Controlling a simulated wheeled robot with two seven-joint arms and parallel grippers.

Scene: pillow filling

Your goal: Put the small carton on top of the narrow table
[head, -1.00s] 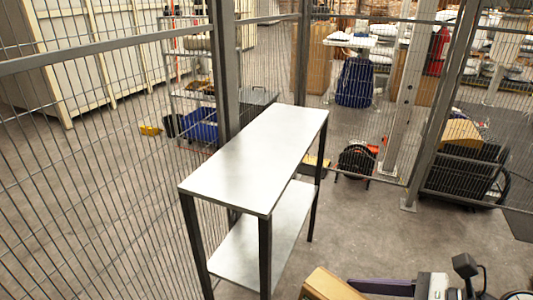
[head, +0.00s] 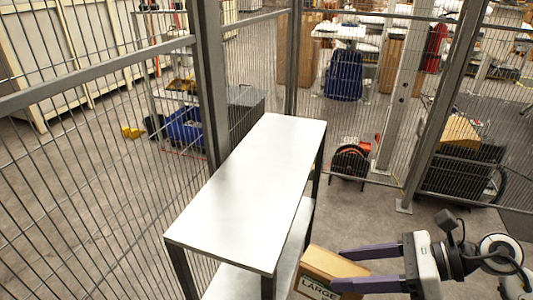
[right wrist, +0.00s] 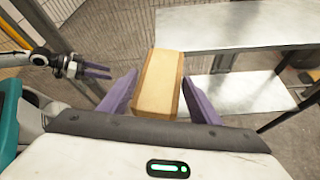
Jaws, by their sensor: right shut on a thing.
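The narrow table (head: 245,190) has a bare white top and dark legs and stands in the middle of the head view. My right gripper (head: 337,268) is shut on a tan carton (head: 316,264) whose visible label reads LARGE. The carton is held beside the table's near right side, apart from its top. In the right wrist view the carton (right wrist: 158,84) sits between the purple fingers, with the tabletop (right wrist: 235,27) and lower shelf (right wrist: 238,94) beyond. My left gripper (right wrist: 96,70) shows small there, its fingers apart and empty; it is outside the head view.
A wire mesh fence (head: 80,180) with a post runs along the table's left and far sides. Beyond it are blue bins (head: 190,128) and a red-and-black reel (head: 350,160). Floor right of the table is clear.

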